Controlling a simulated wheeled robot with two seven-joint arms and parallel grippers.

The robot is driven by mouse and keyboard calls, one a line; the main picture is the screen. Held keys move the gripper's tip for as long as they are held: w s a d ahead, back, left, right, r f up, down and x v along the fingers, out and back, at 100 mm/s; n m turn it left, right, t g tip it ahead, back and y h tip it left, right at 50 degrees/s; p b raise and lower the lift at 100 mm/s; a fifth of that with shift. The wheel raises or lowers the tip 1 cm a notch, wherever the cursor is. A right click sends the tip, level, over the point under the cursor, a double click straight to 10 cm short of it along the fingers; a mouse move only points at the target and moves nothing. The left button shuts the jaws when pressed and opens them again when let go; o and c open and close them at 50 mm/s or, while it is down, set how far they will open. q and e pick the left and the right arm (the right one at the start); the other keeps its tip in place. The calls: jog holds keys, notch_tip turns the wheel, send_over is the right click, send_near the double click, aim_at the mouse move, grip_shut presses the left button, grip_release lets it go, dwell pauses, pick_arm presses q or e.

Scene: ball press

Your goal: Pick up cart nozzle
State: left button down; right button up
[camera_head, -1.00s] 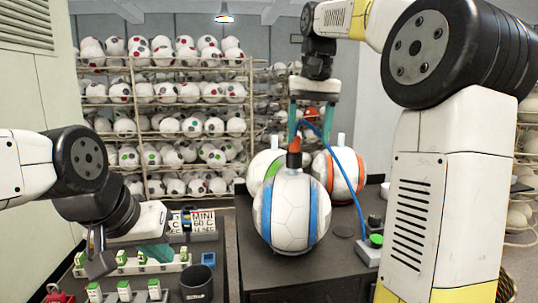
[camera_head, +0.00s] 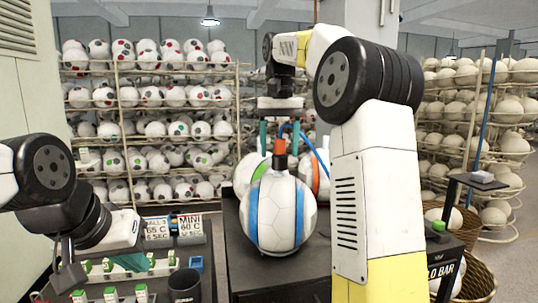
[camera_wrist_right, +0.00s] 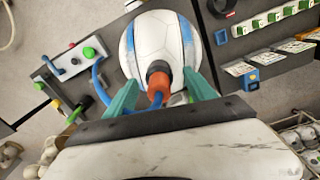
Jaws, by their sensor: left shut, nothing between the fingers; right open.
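The nozzle, an orange piece with a dark tip (camera_head: 280,147), stands on top of the white ball with blue stripes (camera_head: 283,213) on the dark bench. A blue hose runs from it. In the right wrist view the nozzle (camera_wrist_right: 157,84) lies between the teal fingers of my right gripper (camera_wrist_right: 160,92), with room on both sides. In the head view my right gripper (camera_head: 281,140) is open, fingers pointing down around the nozzle's upper end. My left gripper (camera_head: 100,268), at the lower left near the tray of small green-topped pieces, is shut and empty.
Green-marked and orange-marked balls stand behind the striped ball. A control box with a green button (camera_wrist_right: 89,53) sits beside the ball. A dark cup (camera_head: 186,284) and sign cards (camera_head: 190,228) stand at the left. Ball racks (camera_head: 150,120) fill the background.

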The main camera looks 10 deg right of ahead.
aim_at(280, 154)
jog(key=shift+f, duration=1.5)
grip_shut()
